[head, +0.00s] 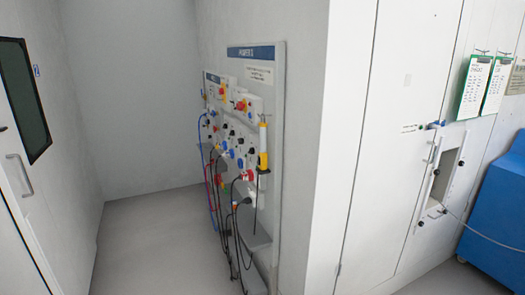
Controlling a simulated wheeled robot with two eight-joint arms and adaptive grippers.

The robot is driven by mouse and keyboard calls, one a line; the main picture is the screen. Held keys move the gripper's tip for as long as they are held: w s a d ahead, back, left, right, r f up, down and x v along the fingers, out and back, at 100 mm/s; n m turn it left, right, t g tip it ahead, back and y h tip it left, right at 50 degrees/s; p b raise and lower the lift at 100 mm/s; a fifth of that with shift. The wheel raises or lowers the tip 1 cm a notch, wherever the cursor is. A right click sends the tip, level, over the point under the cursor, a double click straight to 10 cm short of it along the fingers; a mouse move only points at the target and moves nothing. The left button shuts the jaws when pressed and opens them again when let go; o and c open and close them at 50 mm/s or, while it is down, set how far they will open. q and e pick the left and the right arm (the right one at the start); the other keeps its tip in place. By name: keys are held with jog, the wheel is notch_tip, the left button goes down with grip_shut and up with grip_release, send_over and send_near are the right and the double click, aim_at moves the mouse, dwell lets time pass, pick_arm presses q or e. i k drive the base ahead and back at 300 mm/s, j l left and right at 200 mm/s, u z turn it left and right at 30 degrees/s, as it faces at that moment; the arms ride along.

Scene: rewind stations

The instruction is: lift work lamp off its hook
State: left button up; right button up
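A slim lamp-like stick with a yellow lower body and a pale upper part, which looks like the work lamp (263,160), hangs upright near the right edge of the power panel (274,85). A small hook seems to be at its top, but it is too small to make out clearly. A dark clip or holder shows at its lower end. Neither of my grippers is in view, and nothing touches the lamp.
A door (25,180) stands at the left. Clipboards (475,88) and a blue cabinet (497,205) are at the right. The floor (155,240) before the panel is clear.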

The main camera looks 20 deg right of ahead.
aim_at(262, 170)
jog(key=z, duration=0.95)
